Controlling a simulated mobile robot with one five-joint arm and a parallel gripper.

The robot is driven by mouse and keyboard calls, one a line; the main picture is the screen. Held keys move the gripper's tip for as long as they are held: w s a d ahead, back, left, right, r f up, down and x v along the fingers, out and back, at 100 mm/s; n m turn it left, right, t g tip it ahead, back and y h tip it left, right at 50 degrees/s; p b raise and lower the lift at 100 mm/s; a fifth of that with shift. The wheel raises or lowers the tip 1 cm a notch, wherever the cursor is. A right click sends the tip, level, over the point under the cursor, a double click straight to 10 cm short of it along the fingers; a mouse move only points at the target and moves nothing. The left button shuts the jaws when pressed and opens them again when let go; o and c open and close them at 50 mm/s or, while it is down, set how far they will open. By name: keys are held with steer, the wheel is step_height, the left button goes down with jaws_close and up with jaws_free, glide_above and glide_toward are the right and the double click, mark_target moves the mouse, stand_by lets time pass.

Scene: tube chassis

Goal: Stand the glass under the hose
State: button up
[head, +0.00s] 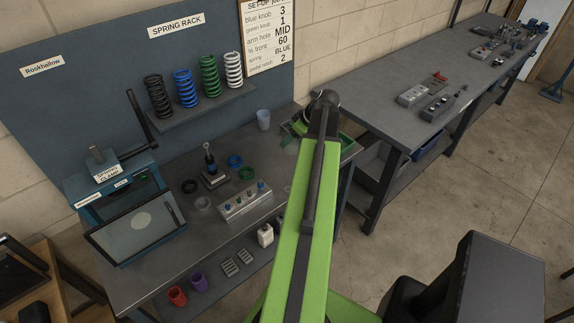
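A pale bluish translucent cup (263,120), which looks like the glass, stands upright at the back of the grey workbench, near the blue back panel. I cannot make out a hose in this view. My green arm reaches up through the middle of the picture to a dark joint near the bench's right end. My gripper is not clearly visible; it appears hidden beyond this joint, to the right of the cup and apart from it.
A green tray (299,127) lies beside my arm's end. A spring rack (205,108) hangs above. A second bench (375,95) stands right; the floor (470,185) beyond it is open.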

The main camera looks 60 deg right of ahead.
steer(key=s+m, duration=0.1)
steer(key=s, duration=0.9)
steer(key=shift+h, duration=0.4)
steer(key=w+f+b, duration=0.2)
steer(key=w, duration=0.1)
steer(key=w+f+b, duration=0.2)
steer(key=w, duration=0.2)
steer(key=w+f+b, duration=0.2)
steer(key=w, duration=0.2)
steer(key=shift+w+f, duration=0.15)
steer(key=shift+w, duration=0.05)
steer(key=shift+w+b, duration=0.3)
steer(key=shift+w, duration=0.1)
steer(key=b, duration=0.4)
glide_above(286, 166)
step_height(286, 166, down, 4)
steer(key=shift+f, duration=0.2)
steer(key=shift+r, duration=0.25)
steer(key=shift+f, duration=0.15)
steer(key=o, duration=1)
steer(key=shift+f, duration=0.1)
steer(key=o, duration=0.4)
steer(key=shift+r, duration=0.2)
